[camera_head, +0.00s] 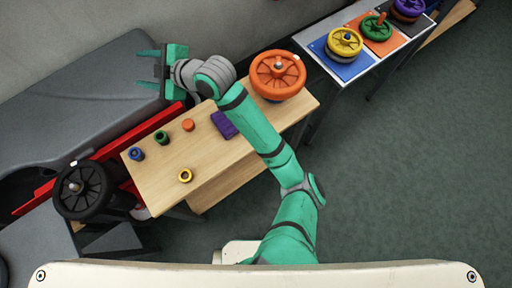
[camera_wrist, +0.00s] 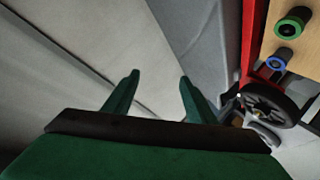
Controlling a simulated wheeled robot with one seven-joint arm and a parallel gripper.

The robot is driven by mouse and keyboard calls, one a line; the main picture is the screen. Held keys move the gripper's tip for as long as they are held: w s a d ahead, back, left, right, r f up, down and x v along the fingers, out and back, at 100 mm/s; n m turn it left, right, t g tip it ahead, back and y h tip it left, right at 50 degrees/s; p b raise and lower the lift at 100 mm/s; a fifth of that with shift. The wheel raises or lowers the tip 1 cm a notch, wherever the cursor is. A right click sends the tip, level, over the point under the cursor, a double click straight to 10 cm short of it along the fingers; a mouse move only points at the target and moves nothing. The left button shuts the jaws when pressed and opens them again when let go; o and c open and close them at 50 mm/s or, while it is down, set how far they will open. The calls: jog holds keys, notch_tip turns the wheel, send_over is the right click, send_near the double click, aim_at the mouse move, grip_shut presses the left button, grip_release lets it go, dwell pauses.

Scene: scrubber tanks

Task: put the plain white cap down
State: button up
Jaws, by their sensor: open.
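My gripper (camera_head: 146,68) is open at the upper left in the head view, above the dark grey machine body (camera_head: 85,110). In the wrist view its two green fingers (camera_wrist: 158,77) stand apart with nothing between them. I cannot pick out a plain white cap for certain in either view. Small pale spots show on and beside the black wheel (camera_head: 85,190), too small to identify. The wheel also shows in the wrist view (camera_wrist: 268,104).
A wooden table (camera_head: 165,185) holds small blue (camera_head: 136,154), green (camera_head: 162,137), orange (camera_head: 188,125) and yellow (camera_head: 185,175) round pieces, a purple block (camera_head: 224,124) and an orange wheel (camera_head: 277,75). A red bar (camera_head: 130,133) runs behind it. The floor at right is clear.

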jog(key=s+d+f+m+t+h, duration=0.55)
jog(key=d+m, duration=0.25)
jog(key=m, duration=0.3)
jog(key=s+d+f+m+t+h, duration=0.5)
jog(key=d+m, duration=0.3)
jog(key=m, duration=0.3)
jog(key=s+d+f, duration=0.2)
jog(key=s+d, duration=0.2)
jog(key=s, duration=0.3)
jog(key=s+d+f+h, duration=0.1)
jog(key=s+d+f, duration=0.1)
jog(key=s+d, duration=0.3)
jog(key=s+d+f+n+h, duration=0.1)
jog(key=s+d, duration=0.4)
jog(key=s, duration=0.6)
jog(key=shift+s+f+g, duration=0.25)
jog(key=shift+f+g, duration=0.2)
jog(key=shift+f, duration=0.05)
